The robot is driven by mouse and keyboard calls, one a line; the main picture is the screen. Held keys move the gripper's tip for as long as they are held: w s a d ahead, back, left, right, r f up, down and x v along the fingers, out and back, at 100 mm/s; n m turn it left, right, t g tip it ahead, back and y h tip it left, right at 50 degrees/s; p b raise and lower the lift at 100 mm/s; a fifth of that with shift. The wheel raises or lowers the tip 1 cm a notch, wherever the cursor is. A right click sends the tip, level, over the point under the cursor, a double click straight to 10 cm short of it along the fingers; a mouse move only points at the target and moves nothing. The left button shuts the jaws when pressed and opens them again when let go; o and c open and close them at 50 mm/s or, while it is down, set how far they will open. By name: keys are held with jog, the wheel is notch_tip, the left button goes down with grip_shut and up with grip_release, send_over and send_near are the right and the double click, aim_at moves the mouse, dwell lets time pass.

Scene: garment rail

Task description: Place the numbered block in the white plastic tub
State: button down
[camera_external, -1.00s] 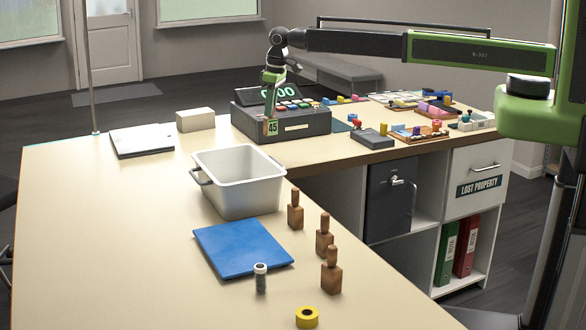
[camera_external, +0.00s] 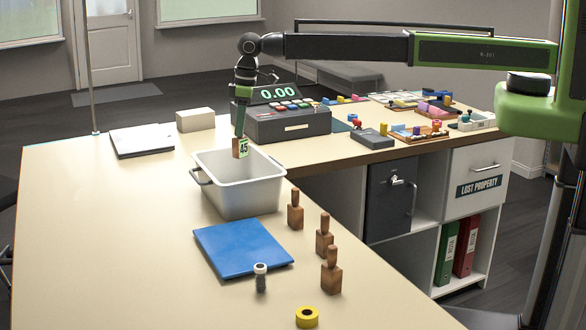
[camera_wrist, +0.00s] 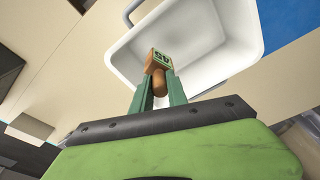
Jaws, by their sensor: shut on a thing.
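The numbered block (camera_external: 242,148) is a small brown wooden piece with a green-and-white label reading 45. My gripper (camera_external: 240,134) is shut on its knob end and holds it over the white plastic tub (camera_external: 238,196). In the wrist view the block (camera_wrist: 159,59) hangs between the green fingers of my gripper (camera_wrist: 158,84), with the tub (camera_wrist: 206,72) behind and below it. The tub stands on the counter with its open top up, and its visible inside is bare. The block's exact height above the rim is hard to tell.
A cash register (camera_external: 281,121) stands behind the tub. Several wooden knobbed blocks (camera_external: 295,211) stand right and in front of it. The counter's left side (camera_external: 100,230) is clear.

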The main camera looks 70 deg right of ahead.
jog(key=s+a+f, duration=0.1)
jog(key=a, duration=0.5)
jog(key=f+b, duration=1)
jog(key=b, duration=0.1)
jog(key=shift+s+d+f, duration=0.1)
jog(key=shift+d+f, duration=0.1)
jog(key=shift+d, duration=0.05)
jog(key=c, duration=1.3)
grip_release()
jog(key=shift+r, duration=0.1)
notch_tip(320, 180, up, 12)
jog(key=s+p, duration=0.1)
jog(key=p, duration=1.1)
jog(key=shift+s+d, duration=0.35)
